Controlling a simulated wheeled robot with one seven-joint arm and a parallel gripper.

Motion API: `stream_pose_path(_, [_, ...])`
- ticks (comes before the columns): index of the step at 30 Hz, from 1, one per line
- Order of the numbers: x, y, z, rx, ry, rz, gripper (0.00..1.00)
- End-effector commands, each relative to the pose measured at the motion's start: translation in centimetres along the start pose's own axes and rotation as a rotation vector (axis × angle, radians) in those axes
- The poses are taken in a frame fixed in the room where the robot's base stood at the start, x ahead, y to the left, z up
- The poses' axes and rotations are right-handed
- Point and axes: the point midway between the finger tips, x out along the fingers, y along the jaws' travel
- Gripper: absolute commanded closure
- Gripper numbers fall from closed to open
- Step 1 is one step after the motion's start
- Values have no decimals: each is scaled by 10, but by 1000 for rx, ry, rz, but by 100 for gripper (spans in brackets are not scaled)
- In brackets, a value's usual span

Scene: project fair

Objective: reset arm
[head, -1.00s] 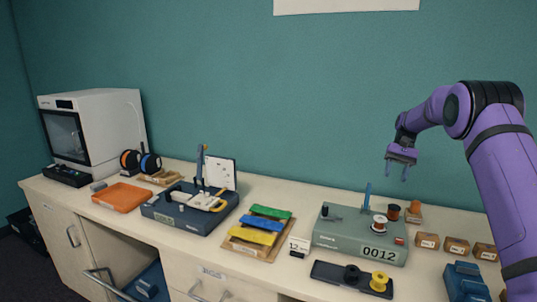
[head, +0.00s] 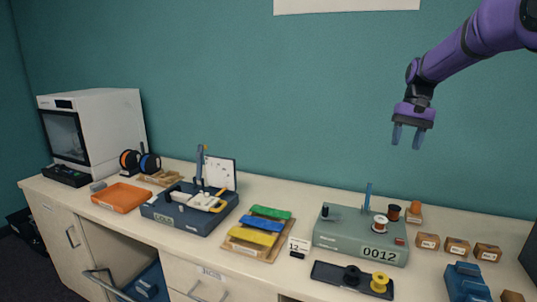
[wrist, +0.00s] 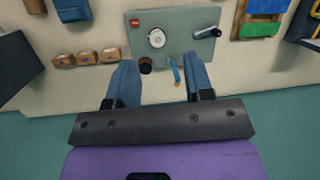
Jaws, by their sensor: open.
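My gripper (head: 407,135) is open and empty, held high in front of the teal wall at the upper right of the head view. Its two blue fingers point down and stand apart. In the wrist view my gripper (wrist: 160,80) shows both fingers spread with nothing between them. My purple arm comes in from the upper right corner of the head view. The grey-green winding device marked 0012 (head: 345,242) stands on the counter below the gripper, well apart from it. It carries a blue post and spools.
Small cardboard boxes (head: 457,247) stand right of the device. A black tray (head: 335,279) with a yellow spool lies in front. Air around the gripper is clear.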

Motion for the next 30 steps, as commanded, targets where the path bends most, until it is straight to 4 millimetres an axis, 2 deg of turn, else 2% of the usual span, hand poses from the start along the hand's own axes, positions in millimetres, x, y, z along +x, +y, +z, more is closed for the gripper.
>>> stream_pose_path(1, [-8, -3, 18, -11, 27, 4, 52])
stream_pose_path(6, [-23, -8, 73, -44, 113, 21, 52])
stream_pose_path(14, [-30, -8, 157, -100, 244, 44, 52])
stream_pose_path(23, [-14, 0, 248, -169, 396, 70, 52])
stream_pose_path(30, [16, 13, 312, -225, 519, 88, 52])
